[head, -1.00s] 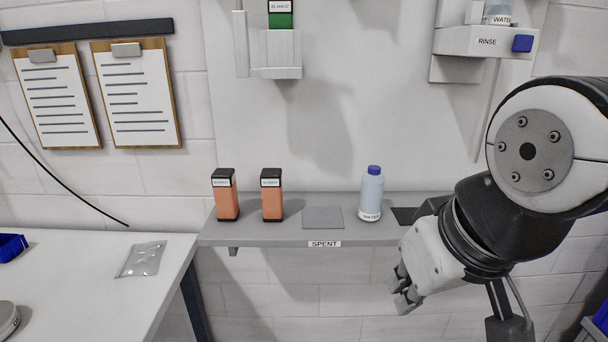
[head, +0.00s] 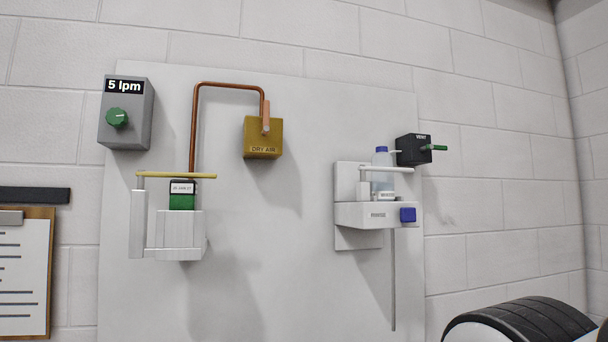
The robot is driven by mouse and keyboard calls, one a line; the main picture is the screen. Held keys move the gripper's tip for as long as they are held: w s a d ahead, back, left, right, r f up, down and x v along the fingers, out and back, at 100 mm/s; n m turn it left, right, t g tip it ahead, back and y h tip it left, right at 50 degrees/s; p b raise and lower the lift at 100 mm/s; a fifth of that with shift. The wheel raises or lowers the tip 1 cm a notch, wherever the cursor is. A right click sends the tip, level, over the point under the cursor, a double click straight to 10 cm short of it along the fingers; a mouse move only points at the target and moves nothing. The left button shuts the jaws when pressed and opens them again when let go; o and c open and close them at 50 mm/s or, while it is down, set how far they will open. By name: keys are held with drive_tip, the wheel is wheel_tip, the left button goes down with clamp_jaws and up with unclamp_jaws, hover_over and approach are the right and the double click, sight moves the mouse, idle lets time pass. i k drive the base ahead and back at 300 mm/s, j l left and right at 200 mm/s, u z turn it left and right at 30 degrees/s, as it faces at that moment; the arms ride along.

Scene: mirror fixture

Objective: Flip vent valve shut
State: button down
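The vent valve is a black box (head: 414,150) labelled VENT on the right part of the white wall panel. A green lever (head: 439,147) sticks out of its right side, pointing right and roughly level. Whether that position is open or shut cannot be told from here. My gripper is outside the view; only a rounded black and white part of my arm (head: 520,322) shows at the lower right, well below the valve.
The RINSE holder (head: 372,214) with a water bottle (head: 382,172) and blue button sits just left of the valve. Further left are a green-banded cartridge (head: 182,196) in its holder, the DRY AIR box (head: 263,137) and the 5 lpm box (head: 126,115). Right of the lever is bare wall.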

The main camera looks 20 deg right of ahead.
sight(428, 146)
drive_tip(key=z, duration=0.95)
